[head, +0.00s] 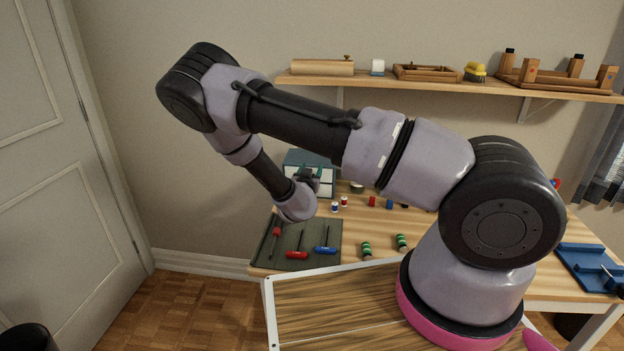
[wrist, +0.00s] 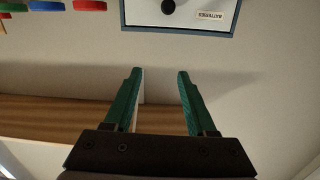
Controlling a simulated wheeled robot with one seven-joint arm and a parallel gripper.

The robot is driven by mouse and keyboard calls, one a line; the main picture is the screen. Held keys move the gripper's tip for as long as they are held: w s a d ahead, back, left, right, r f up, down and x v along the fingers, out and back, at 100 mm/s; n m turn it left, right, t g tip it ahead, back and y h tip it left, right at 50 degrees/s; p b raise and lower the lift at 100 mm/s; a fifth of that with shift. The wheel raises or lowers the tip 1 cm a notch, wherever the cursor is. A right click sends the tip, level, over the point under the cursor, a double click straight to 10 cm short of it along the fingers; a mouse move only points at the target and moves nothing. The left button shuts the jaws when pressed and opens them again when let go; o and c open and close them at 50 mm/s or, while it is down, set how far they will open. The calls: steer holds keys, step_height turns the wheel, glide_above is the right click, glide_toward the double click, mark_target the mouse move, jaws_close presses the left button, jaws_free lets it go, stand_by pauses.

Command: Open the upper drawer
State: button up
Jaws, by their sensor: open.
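A small drawer cabinet (head: 298,157) with a dark teal top and white fronts stands at the back left of the desk, partly hidden by my arm. In the wrist view, a white drawer front (wrist: 150,13) in a blue-grey frame shows at the top edge, cut off. It has a round black knob (wrist: 168,6) and a label reading "BATTERIES". My gripper (wrist: 159,72) is open, with nothing between its green fingers. The knob is ahead of the fingertips and apart from them. In the head view, my gripper (head: 315,175) is just in front of the cabinet.
Small spools and green-banded parts stand on the desk to the right. A wall shelf (head: 440,82) with wooden items runs above. A blue tray (head: 580,258) lies at the far right.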

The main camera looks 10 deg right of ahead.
step_height(320, 180, down, 9)
steer(key=w+d+n, duration=0.1)
steer(key=w, duration=0.6)
steer(key=shift+d+r+t, duration=0.35)
steer(key=shift+d+t, duration=0.05)
steer(key=shift+w, duration=0.1)
jaws_close()
stand_by(1.1)
